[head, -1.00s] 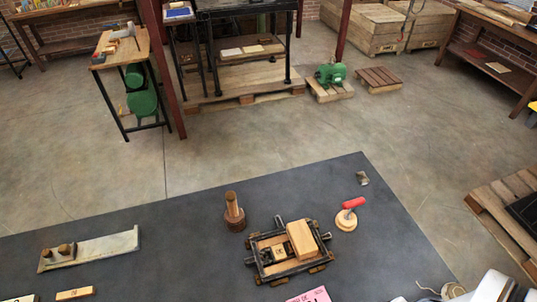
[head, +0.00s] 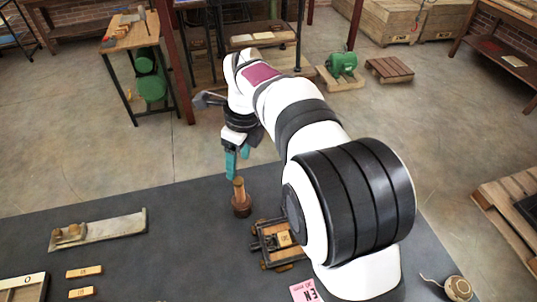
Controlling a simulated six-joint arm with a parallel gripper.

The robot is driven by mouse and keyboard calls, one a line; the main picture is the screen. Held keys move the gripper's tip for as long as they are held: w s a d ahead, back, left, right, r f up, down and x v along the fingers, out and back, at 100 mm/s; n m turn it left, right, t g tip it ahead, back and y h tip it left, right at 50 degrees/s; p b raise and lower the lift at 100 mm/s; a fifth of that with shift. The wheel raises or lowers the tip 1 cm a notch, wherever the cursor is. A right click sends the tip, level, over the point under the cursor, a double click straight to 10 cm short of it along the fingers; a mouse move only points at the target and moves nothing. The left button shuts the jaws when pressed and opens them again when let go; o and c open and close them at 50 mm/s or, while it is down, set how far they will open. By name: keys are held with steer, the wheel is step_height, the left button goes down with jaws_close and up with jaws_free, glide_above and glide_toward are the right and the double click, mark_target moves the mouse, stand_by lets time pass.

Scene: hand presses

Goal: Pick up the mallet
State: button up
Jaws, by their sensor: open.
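The mallet (head: 240,199) stands upright on the dark table, its pale wooden handle pointing up from a round dark brown head. My gripper (head: 237,169) points down with its two teal fingers apart. Whether the fingers line up with the handle in depth I cannot tell.
A wooden-framed press (head: 272,247) is right of the mallet, partly hidden by my arm. A metal plate with small pieces (head: 110,229) and wooden blocks (head: 84,271) lie left. A pink card (head: 303,291) and a twine ball (head: 458,288) are at the front.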

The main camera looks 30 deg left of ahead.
mark_target(238, 191)
steer(key=f, duration=0.4)
steer(key=a+f, duration=0.1)
steer(key=f, duration=0.8)
steer(key=shift+w+a+f, duration=0.1)
steer(key=shift+a+f, duration=0.25)
steer(key=shift+f, duration=0.05)
steer(key=shift+c, duration=0.3)
jaws_close()
steer(key=shift+r, duration=0.1)
